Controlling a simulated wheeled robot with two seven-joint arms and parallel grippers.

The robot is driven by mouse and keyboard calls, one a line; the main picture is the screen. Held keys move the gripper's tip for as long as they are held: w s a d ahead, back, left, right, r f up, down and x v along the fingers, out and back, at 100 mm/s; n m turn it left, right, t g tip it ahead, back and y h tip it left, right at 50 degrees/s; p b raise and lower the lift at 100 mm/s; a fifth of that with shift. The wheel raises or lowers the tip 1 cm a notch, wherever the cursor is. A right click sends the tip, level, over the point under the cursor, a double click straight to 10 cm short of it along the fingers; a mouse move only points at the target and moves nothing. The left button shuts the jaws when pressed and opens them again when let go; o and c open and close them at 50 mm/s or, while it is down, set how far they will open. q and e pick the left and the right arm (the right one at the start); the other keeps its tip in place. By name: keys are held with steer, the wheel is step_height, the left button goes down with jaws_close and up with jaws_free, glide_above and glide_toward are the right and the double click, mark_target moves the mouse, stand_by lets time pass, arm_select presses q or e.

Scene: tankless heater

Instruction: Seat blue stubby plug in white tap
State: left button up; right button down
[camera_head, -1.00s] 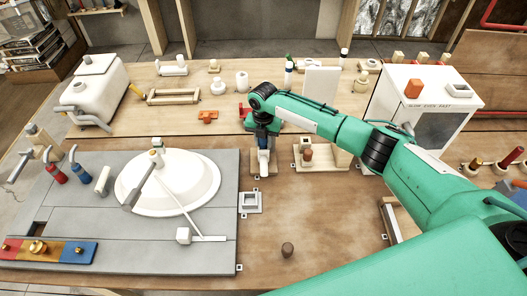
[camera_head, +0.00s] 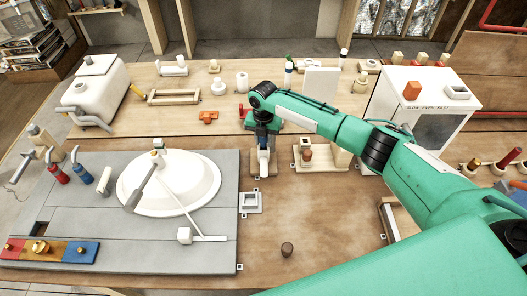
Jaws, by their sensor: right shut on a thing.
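My right gripper (camera_head: 264,160) points down over a small wooden stand (camera_head: 258,174) near the middle of the table. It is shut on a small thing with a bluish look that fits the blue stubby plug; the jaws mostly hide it. A white part shows low between the jaws, and I cannot tell whether it is finger or tap. A white-handled piece (camera_head: 104,182) stands at the left beside a blue-handled one (camera_head: 82,174) and a red-handled one (camera_head: 57,172). I cannot tell which piece is the white tap. My left gripper is not in view.
A wooden block with small pegs (camera_head: 318,158) stands right of my gripper. A white square fitting (camera_head: 250,202) lies in front.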

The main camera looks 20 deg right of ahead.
steer(key=shift+f, duration=0.55)
stand_by(1.0)
steer(key=c, duration=1)
jaws_free()
step_height(320, 180, up, 13)
steer(key=b, duration=0.4)
steer(key=shift+f, duration=0.2)
steer(key=shift+r, duration=0.6)
steer(key=shift+s, duration=0.1)
